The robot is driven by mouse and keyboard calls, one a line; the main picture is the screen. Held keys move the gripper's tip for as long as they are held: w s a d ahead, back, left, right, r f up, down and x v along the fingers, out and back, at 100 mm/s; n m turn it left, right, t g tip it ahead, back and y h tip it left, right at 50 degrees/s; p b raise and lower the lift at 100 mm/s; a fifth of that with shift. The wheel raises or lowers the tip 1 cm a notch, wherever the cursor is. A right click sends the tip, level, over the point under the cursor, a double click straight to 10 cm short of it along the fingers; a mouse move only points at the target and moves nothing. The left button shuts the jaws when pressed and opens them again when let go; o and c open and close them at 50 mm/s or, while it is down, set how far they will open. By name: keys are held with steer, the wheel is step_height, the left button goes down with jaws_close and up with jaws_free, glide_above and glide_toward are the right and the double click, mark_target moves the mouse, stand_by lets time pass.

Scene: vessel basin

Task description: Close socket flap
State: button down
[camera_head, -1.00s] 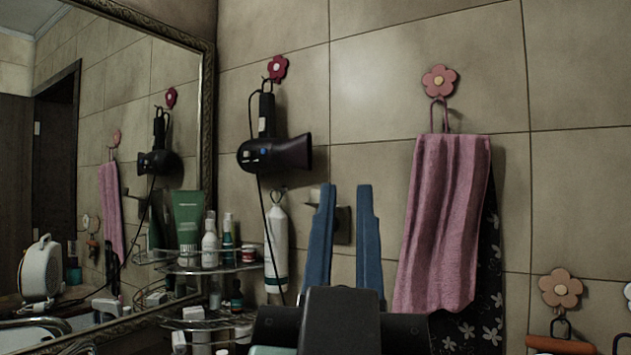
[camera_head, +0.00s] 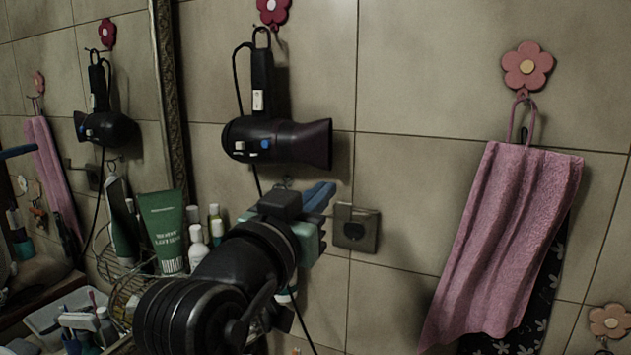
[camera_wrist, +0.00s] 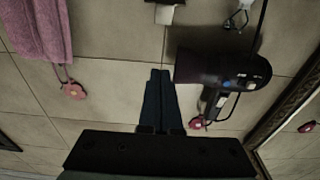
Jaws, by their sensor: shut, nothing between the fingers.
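The wall socket (camera_head: 366,236) is a small grey-brown square plate with a dark round outlet, right of the hair dryer. In the wrist view the socket (camera_wrist: 164,15) is at the top edge, partly cut off. My gripper (camera_head: 325,192) has blue fingers, shut and empty, above and left of the socket in the head view. In the wrist view the fingers (camera_wrist: 160,74) lie together, apart from the socket in the picture.
A black hair dryer (camera_head: 275,141) hangs left of the socket, its cord running down behind my arm. A pink towel (camera_head: 505,235) hangs at the right. A wire shelf (camera_head: 125,290) with bottles and a green tube (camera_head: 163,230) stands left, by the mirror. Wall between socket and towel is clear.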

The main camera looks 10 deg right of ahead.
steer(key=p, duration=0.3)
glide_above(339, 203)
steer(key=s, duration=0.2)
steer(key=shift+a+f+p, duration=0.15)
steer(key=shift+f+p, duration=0.3)
steer(key=shift+f, duration=0.4)
steer(key=shift+a+f+p, duration=0.1)
steer(key=shift+f+p, duration=0.3)
steer(key=shift+f, duration=0.4)
steer(key=shift+f+b, duration=0.15)
steer(key=shift+b, duration=0.3)
steer(key=shift+s+f+b, duration=0.1)
steer(key=shift+f+b, duration=0.1)
steer(key=shift+b, duration=0.65)
